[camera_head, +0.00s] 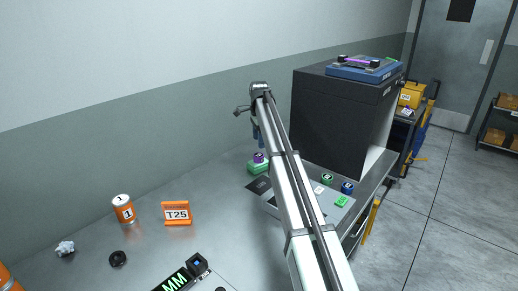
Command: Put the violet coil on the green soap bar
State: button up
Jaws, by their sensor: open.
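The violet coil (258,157) sits on top of the green soap bar (257,167) on the metal table, left of my arm. The coil is small in this view. My gripper (258,146) points down just above the coil, with its blue fingers close to it. The jaws are open; I cannot tell whether a fingertip touches the coil.
A dark flat piece (258,184) lies in front of the soap bar. A grey panel (271,204) with small coloured blocks is partly behind my arm. A black cabinet (332,115) stands behind it. An orange T25 sign (177,213) and orange can (123,209) stand left.

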jog(key=shift+r, duration=2.05)
